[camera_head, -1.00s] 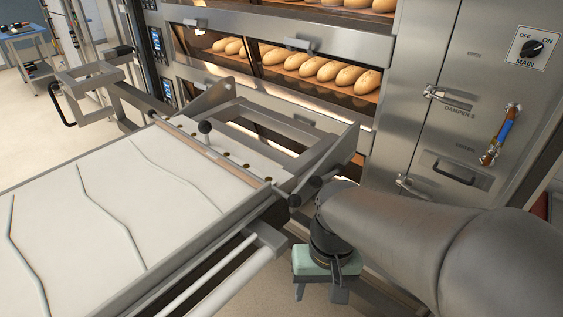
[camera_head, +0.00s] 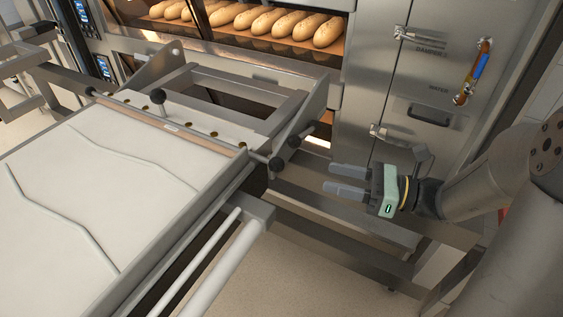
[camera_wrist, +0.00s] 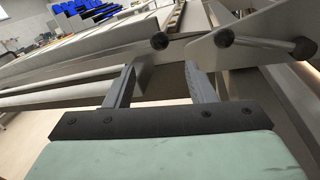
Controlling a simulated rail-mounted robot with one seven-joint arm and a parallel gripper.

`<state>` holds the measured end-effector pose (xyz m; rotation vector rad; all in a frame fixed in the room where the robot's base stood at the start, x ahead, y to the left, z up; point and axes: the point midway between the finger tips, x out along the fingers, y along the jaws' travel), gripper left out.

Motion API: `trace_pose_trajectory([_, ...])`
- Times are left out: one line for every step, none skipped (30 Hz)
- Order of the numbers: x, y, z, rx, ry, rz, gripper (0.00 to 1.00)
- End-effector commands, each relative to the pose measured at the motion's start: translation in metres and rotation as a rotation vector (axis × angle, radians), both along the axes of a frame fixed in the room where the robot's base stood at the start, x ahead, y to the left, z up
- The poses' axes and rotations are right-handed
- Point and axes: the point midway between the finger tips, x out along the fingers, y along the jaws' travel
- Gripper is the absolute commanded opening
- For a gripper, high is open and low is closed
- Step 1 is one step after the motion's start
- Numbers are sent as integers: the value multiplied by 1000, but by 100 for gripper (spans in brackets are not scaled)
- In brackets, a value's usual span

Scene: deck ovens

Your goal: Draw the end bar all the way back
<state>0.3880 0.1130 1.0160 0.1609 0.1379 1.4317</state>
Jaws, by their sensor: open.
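The loader has a white belt (camera_head: 95,195) on its deck. A crossbar with a brown edge (camera_head: 165,122) spans the belt's oven-side end; I take it as the end bar. A pale strip with brass-coloured holes lies beside it, and a black ball knob (camera_head: 158,97) stands near it. Black-ended handles (camera_head: 276,163) stick out at the loader's near right corner; they also show in the wrist view (camera_wrist: 224,38). My gripper (camera_head: 333,179) is open and empty, right of these handles and apart from them, fingers pointing left. In the wrist view my fingers (camera_wrist: 160,85) have nothing between them.
The deck oven with several loaves (camera_head: 265,22) stands behind the loader. A steel panel with latches and a handle (camera_head: 430,115) is behind my gripper. White side rails (camera_head: 225,270) run along the loader's near side. Steel frame rails lie below my gripper.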

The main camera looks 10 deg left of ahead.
Motion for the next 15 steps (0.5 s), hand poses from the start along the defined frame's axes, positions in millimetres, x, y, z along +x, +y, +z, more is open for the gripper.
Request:
trace_pose_trajectory([0,13,1,0,0,7,50])
trace_pose_trajectory([1,19,1,0,1,6,50])
trace_pose_trajectory([2,28,1,0,0,7,50])
trace_pose_trajectory([3,35,1,-1,0,7,50])
trace_pose_trajectory([3,41,1,-1,0,7,50])
trace_pose_trajectory([4,50,0,-1,0,7,50])
trace_pose_trajectory([6,57,0,-1,0,7,50])
trace_pose_trajectory([6,63,0,-1,0,7,50])
trace_pose_trajectory([8,72,0,-1,0,6,50])
trace_pose_trajectory([8,78,0,-1,0,7,50])
trace_pose_trajectory([9,84,0,-1,0,6,50])
trace_pose_trajectory([11,91,0,-2,-1,6,50])
trace_pose_trajectory([11,97,0,-1,-1,5,50])
trace_pose_trajectory([12,102,0,-2,-1,6,50])
trace_pose_trajectory([13,108,0,-1,-1,5,50])
